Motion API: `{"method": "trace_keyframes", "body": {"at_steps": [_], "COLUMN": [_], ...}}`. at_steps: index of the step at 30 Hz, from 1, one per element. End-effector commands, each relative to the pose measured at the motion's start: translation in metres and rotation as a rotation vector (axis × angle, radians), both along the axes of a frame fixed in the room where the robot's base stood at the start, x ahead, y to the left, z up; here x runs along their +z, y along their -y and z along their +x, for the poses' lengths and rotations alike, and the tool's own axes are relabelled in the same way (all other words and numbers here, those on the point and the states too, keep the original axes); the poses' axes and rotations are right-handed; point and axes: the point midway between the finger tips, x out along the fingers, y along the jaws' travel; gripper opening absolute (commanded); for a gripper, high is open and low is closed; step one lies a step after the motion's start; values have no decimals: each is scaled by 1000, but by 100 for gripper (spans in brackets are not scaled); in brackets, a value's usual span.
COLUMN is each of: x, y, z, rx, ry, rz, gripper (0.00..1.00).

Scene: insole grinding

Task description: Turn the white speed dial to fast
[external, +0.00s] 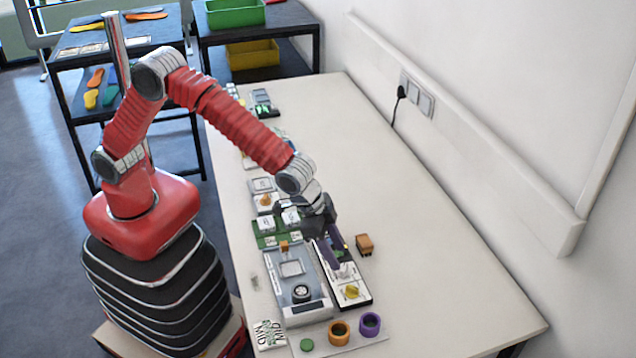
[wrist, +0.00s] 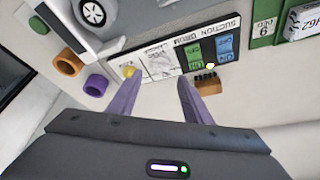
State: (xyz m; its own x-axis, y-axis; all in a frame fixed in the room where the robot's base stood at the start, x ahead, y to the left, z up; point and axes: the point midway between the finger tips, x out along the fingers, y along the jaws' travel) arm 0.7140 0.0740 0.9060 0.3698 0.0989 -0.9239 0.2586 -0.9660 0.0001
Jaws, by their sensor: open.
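A round dial with a white spoked face and dark rim (external: 302,293) sits on the front part of a grey-blue panel (external: 312,311). I cannot read its setting. It also shows at the top left of the wrist view (wrist: 92,12), cut by the frame edge. My gripper (external: 333,252) is open and empty, its purple fingers pointing down over the neighbouring suction drum panel (external: 361,297). In the wrist view my fingertips (wrist: 154,88) are spread either side of that panel's white label. The dial lies beyond the left fingertip, apart from it.
Orange (external: 339,332) and purple (external: 370,323) rings and a green disc (external: 306,344) lie in front. The table's right side is clear.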

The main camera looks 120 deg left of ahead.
Motion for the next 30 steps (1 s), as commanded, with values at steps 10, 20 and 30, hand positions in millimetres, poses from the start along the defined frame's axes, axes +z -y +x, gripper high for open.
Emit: {"method": "trace_keyframes", "body": {"at_steps": [10,20,30], "x": [-38,-42,-42], "y": [-4,-5,-5], "z": [14,17,16], "rx": [0,0,0], "ry": [-1,0,0], "rz": [1,1,1], "gripper": [45,45,26]}}
